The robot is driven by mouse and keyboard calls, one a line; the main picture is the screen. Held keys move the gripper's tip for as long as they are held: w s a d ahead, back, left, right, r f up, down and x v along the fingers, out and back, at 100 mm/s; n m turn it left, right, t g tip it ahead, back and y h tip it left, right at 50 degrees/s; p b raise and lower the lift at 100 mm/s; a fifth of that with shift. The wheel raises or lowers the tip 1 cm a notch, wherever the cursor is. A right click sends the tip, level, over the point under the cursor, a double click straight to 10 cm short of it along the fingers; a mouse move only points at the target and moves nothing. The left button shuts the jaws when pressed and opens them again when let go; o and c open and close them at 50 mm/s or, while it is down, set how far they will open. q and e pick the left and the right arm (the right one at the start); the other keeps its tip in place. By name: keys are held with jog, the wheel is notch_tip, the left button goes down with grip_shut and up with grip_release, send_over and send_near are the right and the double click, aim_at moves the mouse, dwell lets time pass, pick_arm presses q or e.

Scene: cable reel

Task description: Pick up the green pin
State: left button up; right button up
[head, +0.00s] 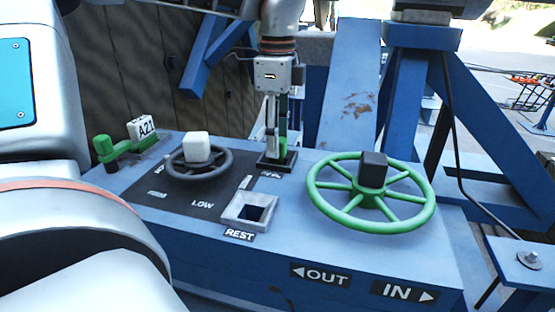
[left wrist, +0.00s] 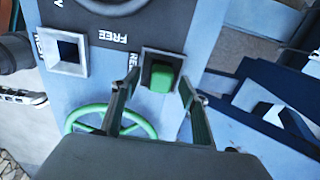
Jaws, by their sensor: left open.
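The green pin (left wrist: 162,79) stands in a dark square socket plate on the blue console. In the head view, its green (head: 284,147) shows only in part behind the fingers. My left gripper (head: 274,148) points straight down over the socket from above. In the left wrist view, the fingers of the left gripper (left wrist: 153,88) are spread, with the pin's top between and slightly beyond the tips. The gripper is open and no contact with the pin is visible. My right gripper is not seen.
A square open REST socket (head: 249,211) sits in front of the pin. A green handwheel (head: 325,210) with a dark knob is to the right, a dark handwheel (head: 178,173) with a white knob to the left. A green crank (head: 122,149) is at the far left. Blue frame posts (head: 405,95) rise behind.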

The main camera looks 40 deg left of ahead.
pick_arm(q)
jog(key=shift+f, duration=0.9)
grip_shut()
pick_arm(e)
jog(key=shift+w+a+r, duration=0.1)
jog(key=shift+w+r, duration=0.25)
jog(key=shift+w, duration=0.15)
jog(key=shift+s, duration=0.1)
